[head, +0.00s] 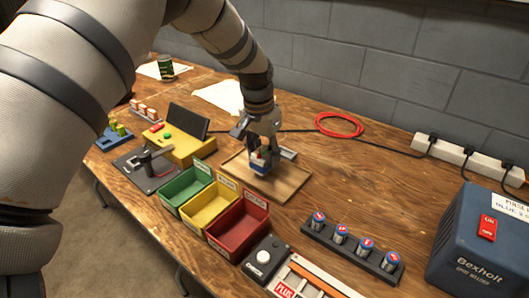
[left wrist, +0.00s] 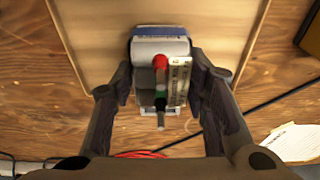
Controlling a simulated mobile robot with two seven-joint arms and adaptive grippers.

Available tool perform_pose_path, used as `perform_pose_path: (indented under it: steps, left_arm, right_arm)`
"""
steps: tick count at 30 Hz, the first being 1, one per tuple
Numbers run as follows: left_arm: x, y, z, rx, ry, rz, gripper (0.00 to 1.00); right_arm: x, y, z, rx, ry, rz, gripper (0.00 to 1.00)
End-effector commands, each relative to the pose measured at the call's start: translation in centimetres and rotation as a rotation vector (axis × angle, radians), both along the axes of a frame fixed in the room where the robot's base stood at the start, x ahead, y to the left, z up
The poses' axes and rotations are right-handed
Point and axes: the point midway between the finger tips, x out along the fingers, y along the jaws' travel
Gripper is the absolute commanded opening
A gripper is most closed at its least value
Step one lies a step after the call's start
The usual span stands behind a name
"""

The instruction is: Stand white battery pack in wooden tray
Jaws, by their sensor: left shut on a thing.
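The white battery pack (head: 258,163) has blue on it and shows between the fingers of my left gripper (head: 262,147) in the head view. In the left wrist view the pack (left wrist: 148,48) is white and blue, with a red terminal and a dark one. The fingers of my left gripper (left wrist: 165,85) are shut on its two sides. The wooden tray (head: 289,187) is a shallow light-wood tray, directly below the pack; it also shows in the left wrist view (left wrist: 92,40). I cannot tell whether the pack touches the tray floor. My right gripper is not in view.
Green (head: 186,187), yellow (head: 208,205) and red (head: 238,228) bins stand in front of the tray. A black rack (head: 350,246) holds several batteries at the right. A blue welder (head: 480,245) stands far right. A red cable coil (head: 339,125) lies behind.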

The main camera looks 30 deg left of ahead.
Motion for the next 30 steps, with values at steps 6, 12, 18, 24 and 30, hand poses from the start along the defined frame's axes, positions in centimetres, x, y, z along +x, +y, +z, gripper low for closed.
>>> perform_pose_path:
  steps: [6,12,18,24,30]
  left_arm:
    - [0.02,0.00,-0.44,0.000,-0.001,0.000,0.00]
    - [0.02,0.01,-0.75,0.000,-0.002,0.000,0.00]
    - [0.02,0.01,-0.74,0.000,-0.002,0.000,0.00]
    - [0.02,0.02,-0.75,0.000,-0.002,0.000,0.00]
    - [0.04,0.01,-0.94,0.000,-0.002,0.000,0.00]
  right_arm:
    - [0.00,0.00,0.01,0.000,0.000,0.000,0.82]
    - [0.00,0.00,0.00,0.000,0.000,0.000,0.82]
    - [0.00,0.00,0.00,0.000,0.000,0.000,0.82]
    - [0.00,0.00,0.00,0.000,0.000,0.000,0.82]
    - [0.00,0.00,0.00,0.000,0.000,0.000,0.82]
